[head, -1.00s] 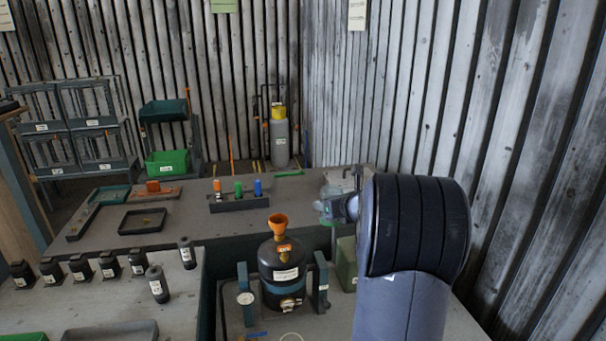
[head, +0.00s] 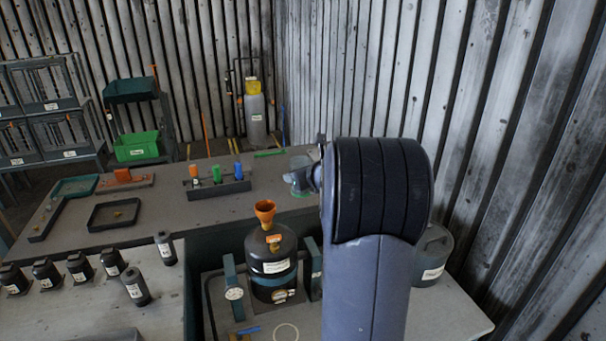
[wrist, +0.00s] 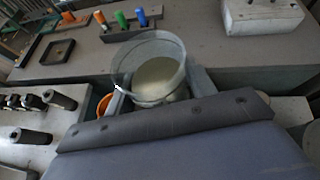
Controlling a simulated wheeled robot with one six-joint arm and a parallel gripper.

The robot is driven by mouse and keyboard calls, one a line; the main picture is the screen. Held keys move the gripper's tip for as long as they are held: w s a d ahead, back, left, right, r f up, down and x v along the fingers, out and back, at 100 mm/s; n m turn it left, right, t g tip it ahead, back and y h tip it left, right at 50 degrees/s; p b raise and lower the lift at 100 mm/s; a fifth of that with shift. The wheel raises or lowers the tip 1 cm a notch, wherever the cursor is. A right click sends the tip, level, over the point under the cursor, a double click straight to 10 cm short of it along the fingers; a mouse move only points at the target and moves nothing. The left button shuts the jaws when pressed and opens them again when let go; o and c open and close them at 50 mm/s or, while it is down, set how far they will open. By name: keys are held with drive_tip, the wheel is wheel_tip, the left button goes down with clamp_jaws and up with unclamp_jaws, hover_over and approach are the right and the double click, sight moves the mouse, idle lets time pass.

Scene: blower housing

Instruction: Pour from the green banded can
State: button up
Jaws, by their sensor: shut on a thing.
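A clear, open-topped can (wrist: 150,52) with pale yellowish contents fills the middle of the wrist view. My gripper (wrist: 160,90) is shut on it, one finger on each side. In the head view the can (head: 299,191) shows a green band low down, and my arm partly hides my gripper (head: 305,176). The can is held up near the work table, and its exact tilt is hard to tell. An orange funnel (head: 265,209) sits on top of a dark tank (head: 271,258), left of and below the can. In the wrist view the funnel (wrist: 104,104) is partly hidden beside the left finger.
A dark rack (head: 220,190) with orange, green and blue pieces stands on the back table. Several dark labelled bottles (head: 79,266) stand at left. A grey container (head: 433,257) is at right, near the corrugated wall. Gauges and posts flank the tank.

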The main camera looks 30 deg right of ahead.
drive_tip(key=shift+n+g+h, duration=0.3)
drive_tip(key=shift+n+h, duration=0.5)
drive_tip(key=shift+n, duration=0.1)
drive_tip(key=shift+w+a+f+b, duration=0.2)
drive_tip(key=shift+a+f+b, duration=0.3)
drive_tip(key=shift+a, duration=0.25)
drive_tip(key=shift+w+a+f+b, duration=0.2)
drive_tip(key=shift+a+f+b, duration=0.2)
drive_tip(key=shift+a+f, duration=0.25)
drive_tip(key=shift+w+a+f+b, duration=0.2)
drive_tip(key=shift+a+f+b, duration=0.25)
drive_tip(key=shift+a, duration=0.35)
drive_tip(key=shift+f+n+h+b, duration=0.3)
drive_tip(key=shift+f+b, duration=0.05)
drive_tip(key=shift+f, duration=0.1)
drive_tip(key=shift+a, duration=0.1)
drive_tip(key=shift+f+n, duration=0.2)
drive_tip(key=shift+n, duration=0.1)
drive_tip(key=shift+f+h, duration=0.15)
drive_tip(key=shift+h, duration=0.45)
